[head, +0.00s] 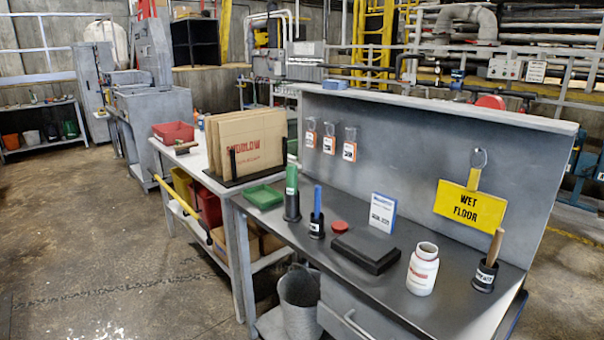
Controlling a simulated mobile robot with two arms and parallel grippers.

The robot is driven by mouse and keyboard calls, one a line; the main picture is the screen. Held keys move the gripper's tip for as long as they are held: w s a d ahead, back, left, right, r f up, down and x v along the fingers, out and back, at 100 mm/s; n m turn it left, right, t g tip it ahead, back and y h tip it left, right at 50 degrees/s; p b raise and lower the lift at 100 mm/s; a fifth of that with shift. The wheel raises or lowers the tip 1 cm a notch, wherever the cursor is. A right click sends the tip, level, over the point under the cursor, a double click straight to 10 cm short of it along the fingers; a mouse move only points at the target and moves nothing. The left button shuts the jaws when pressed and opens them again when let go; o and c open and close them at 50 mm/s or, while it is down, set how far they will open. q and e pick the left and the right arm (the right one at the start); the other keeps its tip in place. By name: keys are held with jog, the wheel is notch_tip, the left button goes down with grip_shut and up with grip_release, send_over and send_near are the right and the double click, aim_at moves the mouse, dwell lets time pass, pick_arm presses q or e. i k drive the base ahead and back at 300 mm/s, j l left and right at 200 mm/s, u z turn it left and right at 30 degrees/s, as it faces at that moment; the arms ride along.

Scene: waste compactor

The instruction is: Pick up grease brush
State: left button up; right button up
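No brush bristles show, so I cannot tell for sure which item is the grease brush. On the grey workbench (330,258), three handled tools stand upright in black holders. One has a green handle (291,180), one a blue handle (317,202), both at the bench's left part. One has a wooden handle (495,247), tilted slightly, in a labelled black cup (484,277) at the right end. The lower ends of all three are hidden in their holders, and the labels are too small to read. Neither of my grippers is in view.
A white bottle (422,272), black block (366,250), red disc (340,227), white-blue card box (383,212) and green tray (264,196) share the bench. A back panel (410,165) holds tags and a yellow wet-floor sign (469,207). Floor (100,240) at left is clear.

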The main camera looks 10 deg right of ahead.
aim_at(496, 244)
jog(key=z, duration=1.35)
